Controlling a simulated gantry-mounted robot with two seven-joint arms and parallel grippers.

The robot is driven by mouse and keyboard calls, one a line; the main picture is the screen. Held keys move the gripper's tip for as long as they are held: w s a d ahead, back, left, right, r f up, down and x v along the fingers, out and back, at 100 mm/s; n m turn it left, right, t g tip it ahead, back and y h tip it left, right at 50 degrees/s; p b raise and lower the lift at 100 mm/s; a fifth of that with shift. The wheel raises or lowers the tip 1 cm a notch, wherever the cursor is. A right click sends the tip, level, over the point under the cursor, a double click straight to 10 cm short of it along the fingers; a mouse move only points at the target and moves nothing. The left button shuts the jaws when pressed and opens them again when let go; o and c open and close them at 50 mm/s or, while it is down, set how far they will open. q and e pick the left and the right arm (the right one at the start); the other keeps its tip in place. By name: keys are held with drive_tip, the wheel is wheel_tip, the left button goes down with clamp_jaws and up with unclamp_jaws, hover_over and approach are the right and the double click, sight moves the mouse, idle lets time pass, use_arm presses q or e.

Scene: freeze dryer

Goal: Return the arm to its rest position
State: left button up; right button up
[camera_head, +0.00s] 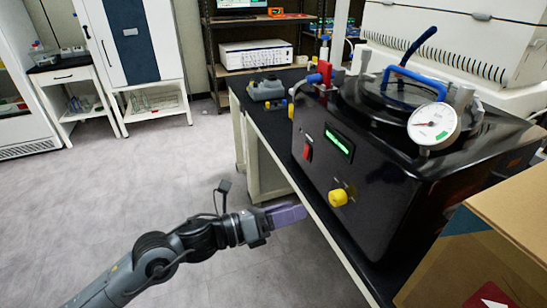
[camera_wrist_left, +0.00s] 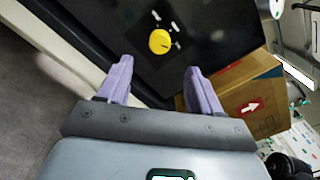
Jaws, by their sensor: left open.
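My left gripper (camera_head: 288,215) comes in from the lower left, in front of the dark bench's edge. In the left wrist view its two purple fingers (camera_wrist_left: 160,85) stand wide apart with nothing between them. The black freeze dryer (camera_head: 390,190) stands on the bench with a lit green display, a red switch (camera_head: 308,152) and a yellow knob (camera_head: 338,197). The yellow knob also shows in the left wrist view (camera_wrist_left: 160,41), beyond the fingers and apart from them. My right gripper is not in view.
A cardboard box (camera_head: 490,245) stands at the lower right, close to the dryer. The bench (camera_head: 262,130) runs along the left of the dryer. A pressure gauge (camera_head: 434,125) juts from the dryer's top. The grey floor (camera_head: 130,190) at left is clear.

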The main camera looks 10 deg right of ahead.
use_arm(q)
drive_tip(key=s+d+f+n+p, duration=0.2)
drive_tip(key=s+f+n+p, duration=0.1)
drive_tip(key=s+f+p, duration=0.4)
drive_tip(key=s+r+n+t+p, duration=0.1)
drive_tip(key=s+n+t+p, duration=0.2)
drive_tip(key=s+n+p, duration=0.35)
drive_tip(key=s+a+f+n+g+y+p, duration=0.1)
drive_tip(key=s+a+n+y+p, duration=0.2)
drive_tip(key=s+a+n+y, duration=0.5)
drive_tip(key=s+a+f+n+g+y+p, duration=0.1)
drive_tip(key=s+a+n+g+y+p, duration=0.15)
drive_tip(key=a+n, duration=1.05)
drive_tip(key=s+a+f+n+g+y+p, duration=0.1)
drive_tip(key=s+a+n+y+p, duration=0.1)
drive_tip(key=s+a+n+y, duration=0.65)
wheel_tip(320, 180, up, 38)
drive_tip(key=w+a+n+h+p, duration=0.1)
drive_tip(key=w+p, duration=0.1)
drive_tip(key=p, duration=3.6)
drive_tip(key=shift+w+a+n+h, duration=0.3)
drive_tip(key=shift+w+n+h, duration=0.05)
drive_tip(key=shift+n+h, duration=0.05)
